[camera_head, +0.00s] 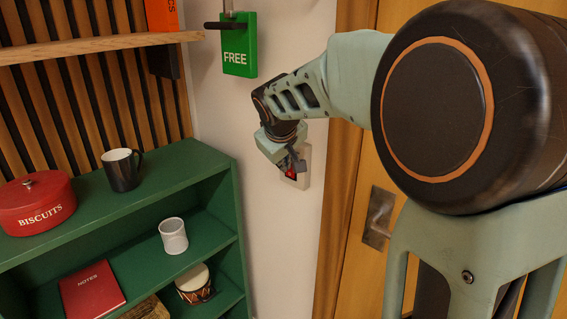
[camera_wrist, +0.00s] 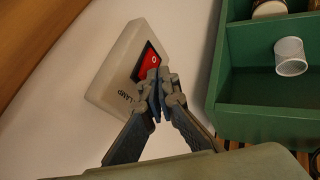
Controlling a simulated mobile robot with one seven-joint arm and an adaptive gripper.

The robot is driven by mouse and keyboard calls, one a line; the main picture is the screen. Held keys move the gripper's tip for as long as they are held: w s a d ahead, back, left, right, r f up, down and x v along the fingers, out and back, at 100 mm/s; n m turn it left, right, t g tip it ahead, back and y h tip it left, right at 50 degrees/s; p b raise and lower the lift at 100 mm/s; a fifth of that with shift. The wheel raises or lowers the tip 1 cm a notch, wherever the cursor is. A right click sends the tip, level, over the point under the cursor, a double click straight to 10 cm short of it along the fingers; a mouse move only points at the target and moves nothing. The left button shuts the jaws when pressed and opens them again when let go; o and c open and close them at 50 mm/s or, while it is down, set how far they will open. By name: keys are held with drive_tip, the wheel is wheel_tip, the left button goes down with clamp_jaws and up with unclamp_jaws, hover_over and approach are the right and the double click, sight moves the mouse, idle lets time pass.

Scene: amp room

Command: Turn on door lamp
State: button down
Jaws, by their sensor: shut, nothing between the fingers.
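The lamp switch (camera_wrist: 120,68) is a pale box on the white wall with a red rocker (camera_wrist: 149,60) marked "0" and the word "LAMP". It also shows in the head view (camera_head: 303,170), partly hidden behind my gripper. My gripper (camera_wrist: 157,85) is shut and empty. In the wrist view its fingertips overlap the lower edge of the red rocker; I cannot tell whether they touch it. In the head view my gripper (camera_head: 289,163) is right in front of the switch. A green sign reading "FREE" (camera_head: 238,50) hangs above.
A green shelf (camera_head: 205,160) stands left of the switch, with a red biscuit tin (camera_head: 38,203), a dark mug (camera_head: 122,172), a white cup (camera_head: 173,236), a red notebook (camera_head: 92,290) and a small drum (camera_head: 195,285). A wooden door with a metal handle (camera_head: 378,217) is at right.

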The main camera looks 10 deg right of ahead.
idle(0.4)
drive_tip(key=shift+w+d+r, duration=0.15)
drive_tip(key=shift+w+d, duration=0.1)
drive_tip(key=shift+d, duration=0.15)
drive_tip(key=shift+r+p, duration=0.8)
drive_tip(key=shift+r, duration=0.05)
drive_tip(key=shift+a, duration=0.1)
